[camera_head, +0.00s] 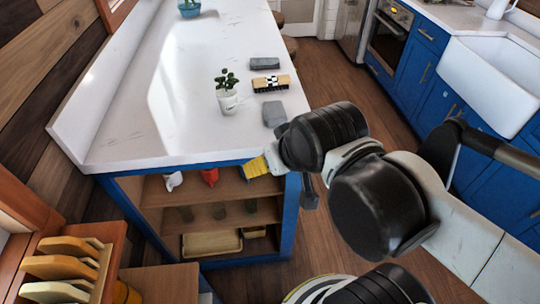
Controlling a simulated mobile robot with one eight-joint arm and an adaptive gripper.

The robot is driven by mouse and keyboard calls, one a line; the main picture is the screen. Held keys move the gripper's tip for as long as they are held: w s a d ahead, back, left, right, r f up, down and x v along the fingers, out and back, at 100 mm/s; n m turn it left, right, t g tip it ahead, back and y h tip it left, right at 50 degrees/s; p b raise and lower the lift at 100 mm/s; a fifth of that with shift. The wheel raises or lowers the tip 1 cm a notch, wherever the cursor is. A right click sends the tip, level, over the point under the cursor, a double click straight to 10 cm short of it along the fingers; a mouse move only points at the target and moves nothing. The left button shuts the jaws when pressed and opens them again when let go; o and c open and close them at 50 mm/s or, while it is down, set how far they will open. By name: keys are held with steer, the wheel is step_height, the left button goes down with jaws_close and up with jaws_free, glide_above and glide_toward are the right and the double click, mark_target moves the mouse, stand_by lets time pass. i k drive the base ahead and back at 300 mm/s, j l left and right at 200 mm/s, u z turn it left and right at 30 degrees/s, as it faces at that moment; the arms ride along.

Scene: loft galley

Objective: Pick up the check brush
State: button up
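The check brush (271,83) is a small block with a black-and-white checked band and tan ends. It lies on the white countertop (150,135), near its right edge. My gripper (262,167) is at the end of my arm, by the near right corner of the counter, in front of the brush and apart from it.
A white cup with a plant (228,98) stands left of the brush. Grey blocks lie before (274,113) and behind it (265,63). Open shelves (215,205) are under the counter. A wooden rack (75,265) is at lower left. The counter's left part is clear.

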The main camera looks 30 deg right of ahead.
mark_target(279, 82)
steer(key=u, duration=2.55)
steer(key=z, duration=3)
steer(key=i+l+z, duration=0.1)
steer(key=i, duration=0.3)
steer(key=i+l, duration=0.1)
steer(key=i, duration=0.3)
steer(key=l+z, duration=0.05)
